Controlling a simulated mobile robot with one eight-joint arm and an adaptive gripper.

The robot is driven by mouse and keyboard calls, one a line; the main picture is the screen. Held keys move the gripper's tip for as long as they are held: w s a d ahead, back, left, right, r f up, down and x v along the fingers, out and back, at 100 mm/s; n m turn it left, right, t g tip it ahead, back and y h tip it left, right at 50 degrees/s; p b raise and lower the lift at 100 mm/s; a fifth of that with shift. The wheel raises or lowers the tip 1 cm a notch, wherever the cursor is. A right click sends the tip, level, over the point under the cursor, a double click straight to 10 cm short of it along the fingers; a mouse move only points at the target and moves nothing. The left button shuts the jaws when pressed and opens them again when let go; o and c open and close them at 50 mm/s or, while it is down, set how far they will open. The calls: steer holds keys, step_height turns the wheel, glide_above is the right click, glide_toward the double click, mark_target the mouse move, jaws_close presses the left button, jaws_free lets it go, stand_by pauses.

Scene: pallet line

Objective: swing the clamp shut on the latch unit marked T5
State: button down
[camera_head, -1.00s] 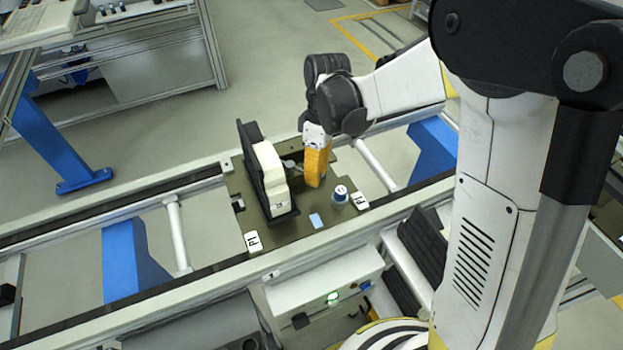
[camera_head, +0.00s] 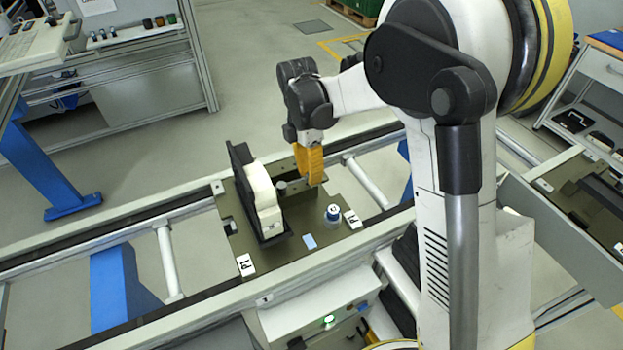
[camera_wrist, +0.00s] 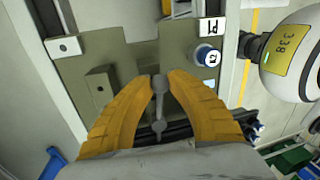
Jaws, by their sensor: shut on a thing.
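In the wrist view, my gripper (camera_wrist: 163,80) has its two orange fingers closed around a grey round-ended clamp handle (camera_wrist: 158,84). A short grey post (camera_head: 282,187) stands between bracket and fingers. No T5 mark is readable, and the fingers partly hide the clamp.
The plate carries P1 labels (camera_head: 245,264), a blue-banded knob (camera_head: 332,213) and a light-blue patch (camera_head: 310,241). It sits between conveyor rails (camera_head: 180,306). A control box with a green-lit button (camera_head: 328,321) is in front. A workbench (camera_head: 130,85) stands back left.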

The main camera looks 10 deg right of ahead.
steer(key=shift+w+a+n, duration=0.1)
steer(key=shift+w+n, duration=0.4)
steer(key=shift+n, duration=0.2)
steer(key=c, duration=1.5)
jaws_free()
step_height(320, 180, up, 12)
steer(key=w+a, duration=0.1)
steer(key=w, duration=0.1)
steer(key=shift+f, duration=0.1)
